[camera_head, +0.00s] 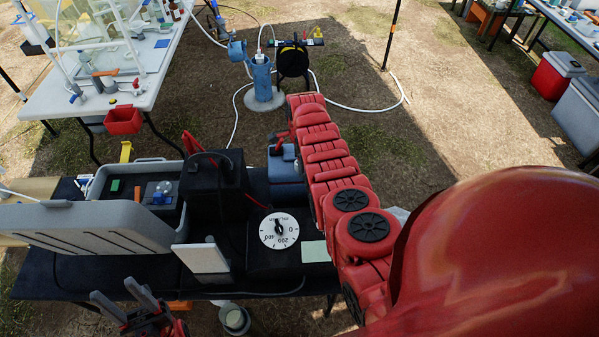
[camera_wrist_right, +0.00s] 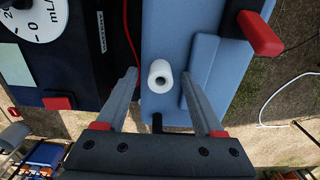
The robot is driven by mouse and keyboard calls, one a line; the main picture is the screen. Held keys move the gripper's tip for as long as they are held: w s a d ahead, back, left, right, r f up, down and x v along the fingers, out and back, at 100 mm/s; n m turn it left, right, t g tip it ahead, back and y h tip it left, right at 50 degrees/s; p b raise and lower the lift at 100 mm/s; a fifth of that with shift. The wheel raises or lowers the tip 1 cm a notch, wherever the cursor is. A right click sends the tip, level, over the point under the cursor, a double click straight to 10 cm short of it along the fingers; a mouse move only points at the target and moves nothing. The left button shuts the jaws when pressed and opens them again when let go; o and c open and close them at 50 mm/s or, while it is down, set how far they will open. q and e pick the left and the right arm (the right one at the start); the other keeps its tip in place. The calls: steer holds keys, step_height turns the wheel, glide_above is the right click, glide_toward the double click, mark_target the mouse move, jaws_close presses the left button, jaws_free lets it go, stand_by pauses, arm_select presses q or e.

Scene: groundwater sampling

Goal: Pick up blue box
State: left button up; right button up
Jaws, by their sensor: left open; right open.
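The blue box (camera_head: 286,168) stands on the black table, partly hidden behind my right arm in the head view. In the right wrist view the blue box (camera_wrist_right: 172,35) fills the middle, with a white round fitting (camera_wrist_right: 160,76) and a red part (camera_wrist_right: 260,33) on it. My right gripper (camera_wrist_right: 159,74) is open above the box, its fingers to either side of the white fitting; contact cannot be told. My left gripper (camera_head: 124,297) is open and empty at the table's front edge in the head view.
A black unit with a white dial (camera_head: 279,231) stands just left of my right arm. An open grey case (camera_head: 95,226) and a black box (camera_head: 212,188) crowd the table's left part. A blue cylinder (camera_head: 262,78) stands on the ground behind.

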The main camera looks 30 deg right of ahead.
jaws_close()
stand_by(1.4)
